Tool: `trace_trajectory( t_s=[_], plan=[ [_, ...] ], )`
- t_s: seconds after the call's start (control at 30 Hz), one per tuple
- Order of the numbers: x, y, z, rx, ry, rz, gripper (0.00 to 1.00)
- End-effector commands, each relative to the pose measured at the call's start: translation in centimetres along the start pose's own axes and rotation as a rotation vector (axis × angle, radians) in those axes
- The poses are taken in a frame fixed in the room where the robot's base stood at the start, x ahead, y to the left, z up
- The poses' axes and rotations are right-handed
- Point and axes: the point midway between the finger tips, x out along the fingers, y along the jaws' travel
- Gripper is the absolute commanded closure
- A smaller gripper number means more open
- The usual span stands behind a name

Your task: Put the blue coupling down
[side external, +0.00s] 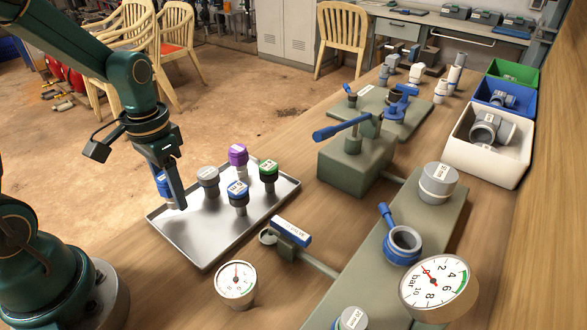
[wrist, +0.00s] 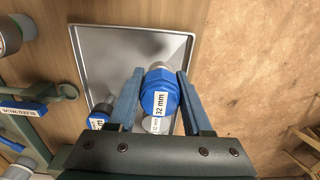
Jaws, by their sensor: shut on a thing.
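My gripper (side external: 172,200) is shut on a blue coupling (side external: 163,186) at the left end of the metal tray (side external: 205,245). In the wrist view my gripper (wrist: 158,84) has one finger on each side of this blue coupling (wrist: 159,92), and its label reads "32 mm". The coupling is over the tray; I cannot tell whether its lower end touches the tray. A second blue coupling (side external: 238,196) stands upright on the tray, with a grey coupling (side external: 208,181), a purple one (side external: 238,158) and a green one (side external: 268,172).
The tray's near part is bare. A pressure gauge (side external: 236,284) and a blue-handled valve (side external: 290,232) lie in front of it. A green-grey block with a blue lever (side external: 345,160) stands to its right. White, blue and green bins (side external: 483,160) stand at the far right.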

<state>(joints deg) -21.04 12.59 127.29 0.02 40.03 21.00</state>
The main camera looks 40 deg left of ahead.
Motion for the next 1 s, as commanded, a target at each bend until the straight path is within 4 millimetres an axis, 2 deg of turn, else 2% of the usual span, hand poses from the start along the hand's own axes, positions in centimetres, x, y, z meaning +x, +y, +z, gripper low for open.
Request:
trace_trajectory(
  t_s=[0.1, 0.23, 0.67, 0.7, 1.0],
  plan=[
    [1.8, 0.0, 0.2, 0.000, -0.008, 0.003, 1.00],
    [3.0, 0.0, 0.1, 0.000, -0.005, 0.002, 1.00],
    [3.5, 0.0, 0.1, 0.001, -0.003, 0.001, 1.00],
    [3.5, 0.0, 0.1, 0.001, -0.003, 0.001, 0.39],
    [3.5, 0.0, 0.1, 0.001, -0.001, 0.001, 0.38]
  ],
)
